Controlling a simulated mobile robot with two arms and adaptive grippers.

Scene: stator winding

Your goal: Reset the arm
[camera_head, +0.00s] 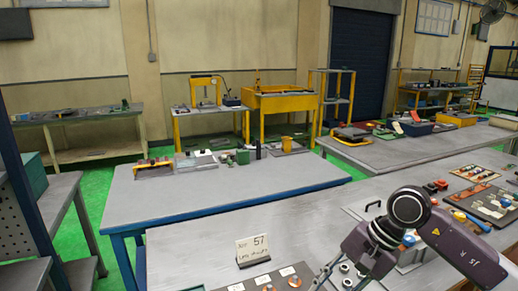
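My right arm comes in from the lower right and bends over the near workbench (310,215). My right gripper (335,278) points down and to the left at the bottom edge of the view. Its fingertips are small and partly cut off, so I cannot tell whether it is open or shut. I see nothing clearly held in it. Small round metal parts lie on the bench beneath it. My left arm and gripper are not in view.
A handwritten sign (252,250) reading 57 stands on the near bench, behind a labelled board (265,281) with copper-coloured parts. Trays of tools (490,205) lie at the right. A blue-framed table (225,195) stands beyond. The near bench's left-middle is clear.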

